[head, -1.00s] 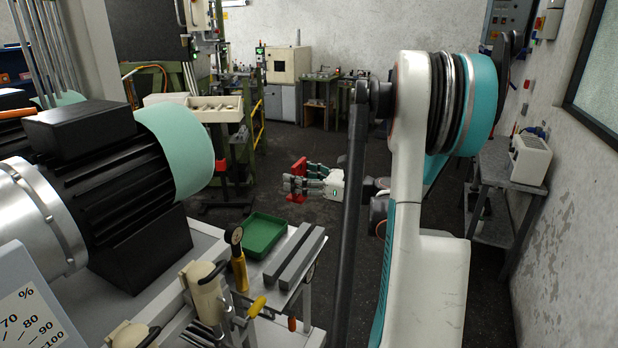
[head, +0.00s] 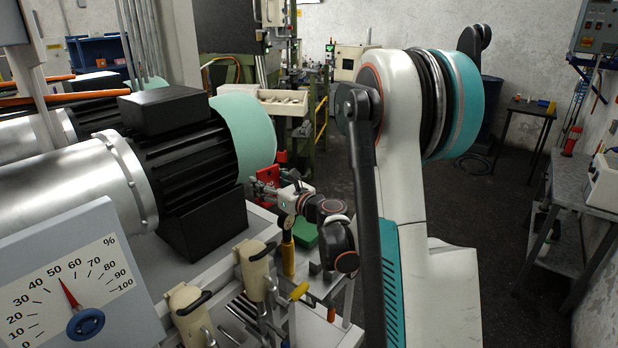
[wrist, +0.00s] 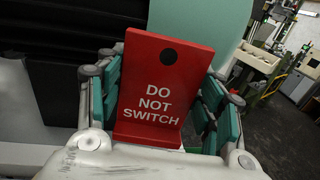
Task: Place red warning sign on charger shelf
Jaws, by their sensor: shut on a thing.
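The red warning sign (wrist: 160,85) reads "DO NOT SWITCH" and has a dark round hole near its top. It stands between the teal-padded fingers of my gripper (wrist: 160,105), which are shut on its two sides. In the head view the sign (head: 266,178) shows small and partly hidden beside the big motor's pale green end cap, held by my gripper (head: 275,190). A grey metal shelf stand (head: 572,195) with a white box on it is at the far right. I cannot tell whether it is the charger shelf.
The large black motor (head: 190,150) with its pale green cap (head: 248,130) is close to my gripper. A gauge (head: 75,285), cream-coloured tools (head: 255,268) and a green tray (head: 303,235) are in front. Open dark floor (head: 500,215) lies to the right, with a small table (head: 525,110) behind.

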